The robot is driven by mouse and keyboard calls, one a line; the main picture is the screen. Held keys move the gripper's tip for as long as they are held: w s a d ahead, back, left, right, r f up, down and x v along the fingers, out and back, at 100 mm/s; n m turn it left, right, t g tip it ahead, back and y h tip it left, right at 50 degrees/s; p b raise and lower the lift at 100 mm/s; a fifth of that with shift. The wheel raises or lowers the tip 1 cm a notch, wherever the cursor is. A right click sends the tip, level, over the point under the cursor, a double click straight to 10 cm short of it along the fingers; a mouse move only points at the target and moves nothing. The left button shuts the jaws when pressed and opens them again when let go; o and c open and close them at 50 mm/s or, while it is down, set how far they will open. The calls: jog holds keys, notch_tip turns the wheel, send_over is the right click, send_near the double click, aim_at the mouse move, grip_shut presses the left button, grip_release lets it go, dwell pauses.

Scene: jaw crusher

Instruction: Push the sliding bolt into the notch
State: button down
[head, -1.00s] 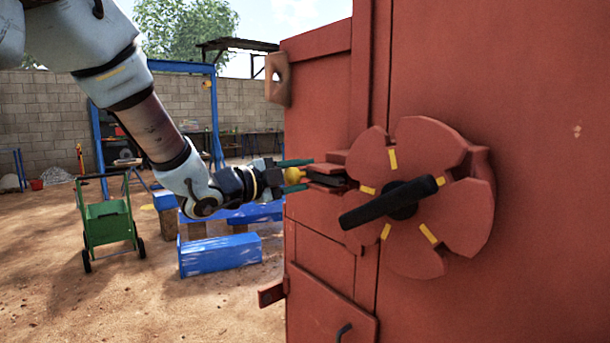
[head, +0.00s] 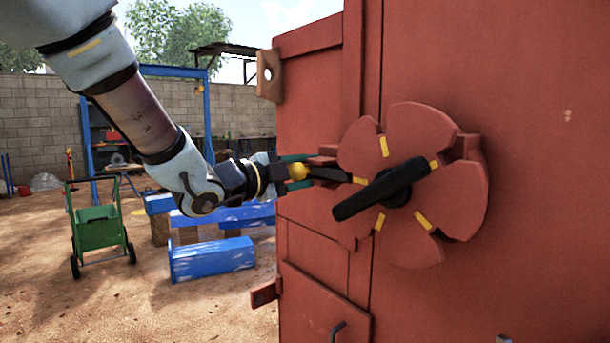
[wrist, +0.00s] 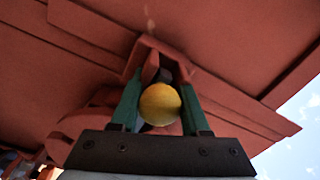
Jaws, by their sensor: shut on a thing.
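The sliding bolt (head: 326,174) is a black bar with a yellow ball knob (head: 298,171), lying nearly level left of a red notched wheel (head: 420,135). Its inner end reaches the wheel's left notch, beside a yellow mark; how deep it sits I cannot tell. My gripper (head: 297,170) is shut on the knob. In the wrist view, the green fingers stand on both sides of the yellow knob (wrist: 160,104), with the dark bar partly hidden behind it. A black handle (head: 375,195) crosses the wheel's front.
The red crusher wall (head: 530,240) fills the right side, close to my gripper. Blue beams (head: 212,258) and a green cart (head: 100,232) stand on the dirt at left, which has open ground in front.

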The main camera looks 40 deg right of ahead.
jog(key=shift+s+f, duration=0.15)
jog(key=shift+s, duration=0.15)
jog(key=c, duration=0.6)
grip_release()
jog(key=shift+s, duration=0.1)
jog(key=shift+c, duration=0.2)
jog(key=shift+o, duration=1.3)
jog(key=shift+w, duration=0.2)
jog(key=shift+a, duration=0.35)
jog(key=a+b, duration=0.1)
jog(key=a, duration=0.2)
jog(key=a+b, duration=0.1)
jog(key=a, duration=0.2)
jog(key=a+b, duration=0.1)
jog(key=a, duration=0.3)
jog(key=shift+w, duration=0.25)
